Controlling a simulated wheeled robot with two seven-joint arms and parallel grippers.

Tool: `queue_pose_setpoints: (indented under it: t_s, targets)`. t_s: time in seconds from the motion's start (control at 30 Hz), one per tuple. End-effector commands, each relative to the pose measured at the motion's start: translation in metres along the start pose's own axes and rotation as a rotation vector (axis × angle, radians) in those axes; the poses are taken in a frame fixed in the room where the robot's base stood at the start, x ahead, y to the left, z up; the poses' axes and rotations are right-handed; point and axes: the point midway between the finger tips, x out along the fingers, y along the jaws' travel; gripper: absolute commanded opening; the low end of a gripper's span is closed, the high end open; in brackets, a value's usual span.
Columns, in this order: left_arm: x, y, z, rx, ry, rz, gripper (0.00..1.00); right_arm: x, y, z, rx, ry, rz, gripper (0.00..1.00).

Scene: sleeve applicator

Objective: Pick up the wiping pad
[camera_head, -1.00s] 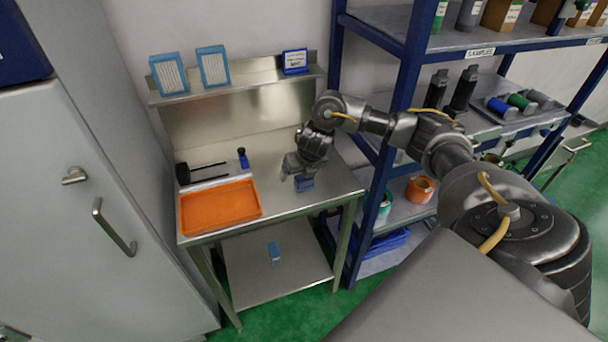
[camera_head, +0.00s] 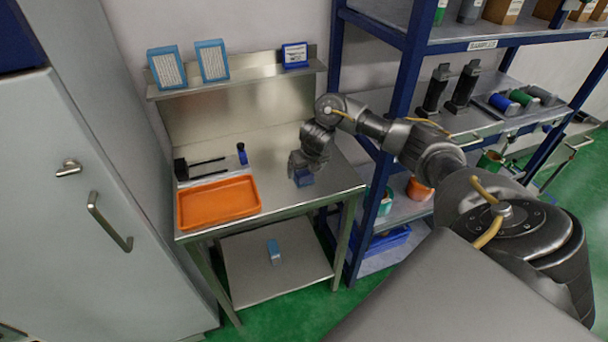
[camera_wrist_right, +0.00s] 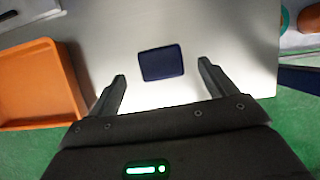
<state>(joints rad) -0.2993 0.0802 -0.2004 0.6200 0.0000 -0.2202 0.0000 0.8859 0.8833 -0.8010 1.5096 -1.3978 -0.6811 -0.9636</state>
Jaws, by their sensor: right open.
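The wiping pad appears to be the small dark blue block (camera_head: 304,178) on the steel table (camera_head: 285,197), near its right front part. In the right wrist view the pad (camera_wrist_right: 161,62) lies flat, between and just beyond the fingertips. My right gripper (camera_head: 298,166) is over the pad and partly covers it in the head view. In the wrist view its two fingers (camera_wrist_right: 162,73) are apart with nothing between them, and neither touches the pad. My left gripper is not in view.
An orange tray (camera_head: 180,222) sits on the table's left part. A blue-framed shelf (camera_head: 400,100) stands close on the right. A light blue box (camera_head: 274,252) is on the lower shelf.

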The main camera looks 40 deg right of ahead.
Motion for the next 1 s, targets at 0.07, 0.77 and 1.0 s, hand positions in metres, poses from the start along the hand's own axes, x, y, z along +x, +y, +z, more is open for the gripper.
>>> queue_pose_setpoints:
  t_s: [0.07,0.77,1.0]
  targets:
    - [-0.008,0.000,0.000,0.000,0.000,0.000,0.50,0.011,-0.001,0.000,0.003,0.006,-0.003,0.84]
    - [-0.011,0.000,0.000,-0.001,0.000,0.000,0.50,0.042,-0.002,0.002,0.001,0.000,-0.001,0.57]
    - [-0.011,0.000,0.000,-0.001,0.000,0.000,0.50,0.042,-0.002,0.002,0.001,0.000,-0.001,0.35]
